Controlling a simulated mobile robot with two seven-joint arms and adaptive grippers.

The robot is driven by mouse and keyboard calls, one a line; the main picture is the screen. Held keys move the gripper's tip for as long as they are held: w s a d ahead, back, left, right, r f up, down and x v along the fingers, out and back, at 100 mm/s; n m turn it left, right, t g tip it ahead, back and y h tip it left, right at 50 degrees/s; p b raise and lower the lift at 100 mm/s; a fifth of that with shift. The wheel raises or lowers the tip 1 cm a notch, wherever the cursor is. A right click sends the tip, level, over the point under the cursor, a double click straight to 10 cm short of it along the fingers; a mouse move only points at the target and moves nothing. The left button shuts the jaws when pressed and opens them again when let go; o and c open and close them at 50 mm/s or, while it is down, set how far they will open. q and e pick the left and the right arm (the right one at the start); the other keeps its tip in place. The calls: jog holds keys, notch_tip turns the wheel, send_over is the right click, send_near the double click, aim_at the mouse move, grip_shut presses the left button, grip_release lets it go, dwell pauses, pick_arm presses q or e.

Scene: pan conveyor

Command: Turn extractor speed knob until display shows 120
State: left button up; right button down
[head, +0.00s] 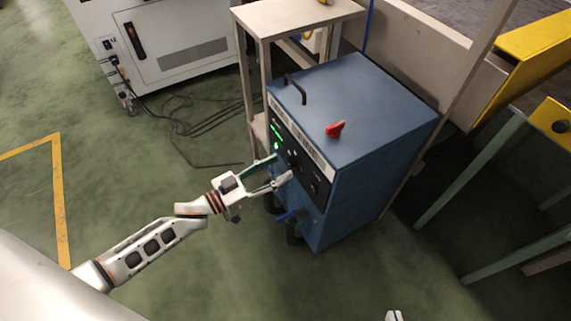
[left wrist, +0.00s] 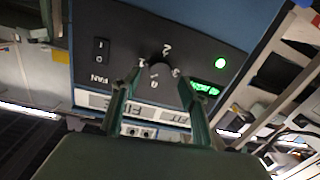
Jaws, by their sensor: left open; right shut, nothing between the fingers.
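The extractor is a blue cabinet (head: 365,110) with a black front panel, right of centre in the head view. In the left wrist view the dark round speed knob (left wrist: 160,74) sits on the panel, with numbers printed around it. The display (left wrist: 207,88) glows green beside it; its digits are too small and blurred to read, and a finger overlaps its edge. My left gripper (head: 283,167) is open at the panel. In the left wrist view its fingers (left wrist: 159,80) stand on either side of the knob; I cannot tell whether they touch it.
A green light (left wrist: 220,63) and a fan switch (left wrist: 101,50) flank the knob. A beige stand (head: 290,18) is behind. Cables (head: 195,125) lie on the floor; the left floor is clear.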

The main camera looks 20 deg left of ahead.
aim_at(291, 162)
pick_arm(q)
jog(key=shift+x, duration=1.45)
jog(key=c, duration=1.1)
